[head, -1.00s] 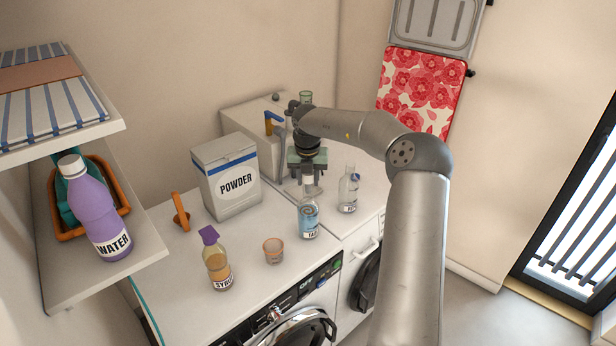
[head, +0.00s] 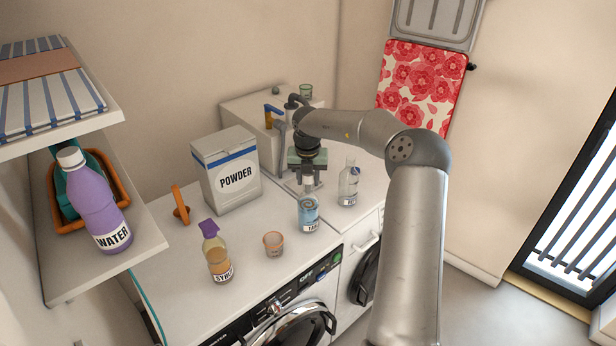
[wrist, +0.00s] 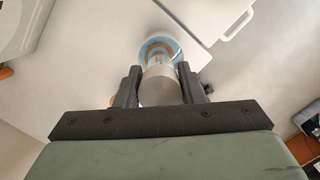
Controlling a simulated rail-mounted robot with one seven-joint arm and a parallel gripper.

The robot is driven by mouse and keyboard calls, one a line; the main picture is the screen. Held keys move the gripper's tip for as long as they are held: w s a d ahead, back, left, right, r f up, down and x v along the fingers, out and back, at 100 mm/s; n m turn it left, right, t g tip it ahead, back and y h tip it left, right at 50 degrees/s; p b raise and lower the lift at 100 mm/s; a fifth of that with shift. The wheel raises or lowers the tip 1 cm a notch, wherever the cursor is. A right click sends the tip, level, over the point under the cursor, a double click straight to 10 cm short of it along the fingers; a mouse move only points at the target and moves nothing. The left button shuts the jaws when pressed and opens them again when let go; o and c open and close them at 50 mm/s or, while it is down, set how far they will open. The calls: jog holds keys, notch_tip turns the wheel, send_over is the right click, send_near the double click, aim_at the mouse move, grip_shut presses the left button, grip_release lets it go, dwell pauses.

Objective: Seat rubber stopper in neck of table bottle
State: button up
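The table bottle (head: 308,216), clear with blue liquid and a partly readable "TAB" label, stands upright on the white counter. My gripper (head: 307,180) points down directly over its neck. In the wrist view, my gripper (wrist: 160,75) has its two dark fingers on either side of a grey cylindrical stopper (wrist: 160,88) and appears shut on it. The bottle (wrist: 158,46) shows just beyond the stopper, in line with it. The stopper's lower end and the bottle mouth are hidden, so I cannot tell whether they touch.
A clear bottle (head: 348,186) stands close on the right. A small cup (head: 273,243), a syrup bottle (head: 217,256) and a powder box (head: 228,175) stand to the left. A faucet (head: 283,130) rises behind. The counter's front edge is close.

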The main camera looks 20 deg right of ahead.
jog(key=o, duration=0.4)
jog(key=r, duration=0.5)
jog(key=s+a+r+b, duration=0.1)
jog(key=r, duration=0.5)
jog(key=s+r+b, duration=0.1)
jog(key=r, duration=0.5)
jog(key=shift+s+a+r, duration=0.15)
